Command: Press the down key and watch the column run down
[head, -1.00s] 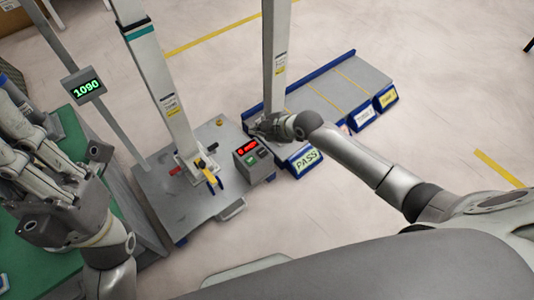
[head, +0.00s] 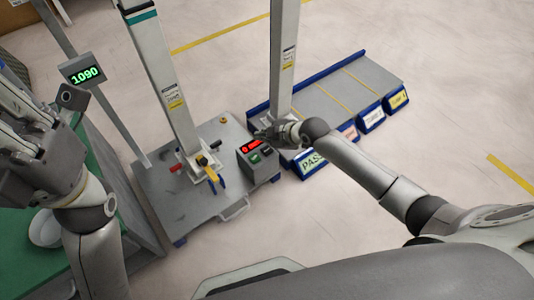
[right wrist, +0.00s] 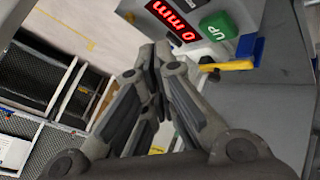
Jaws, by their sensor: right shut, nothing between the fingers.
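A grey control box (head: 258,160) with a red readout stands on the grey base plate (head: 180,215). It has a green key (head: 255,158) and a darker key (head: 266,152). In the right wrist view the readout (right wrist: 175,20) shows 0 mm and the green key (right wrist: 218,26) reads UP; the down key is not visible there. My left gripper (head: 25,125) is at the left edge.
A green display (head: 84,74) on a post reads 1090. A blue-edged grey platform (head: 340,90) with labelled bins, one marked PASS (head: 312,163), lies behind right. A yellow-and-blue tool (head: 215,177) and a red part (head: 175,168) sit by the left column. Open floor lies to the right.

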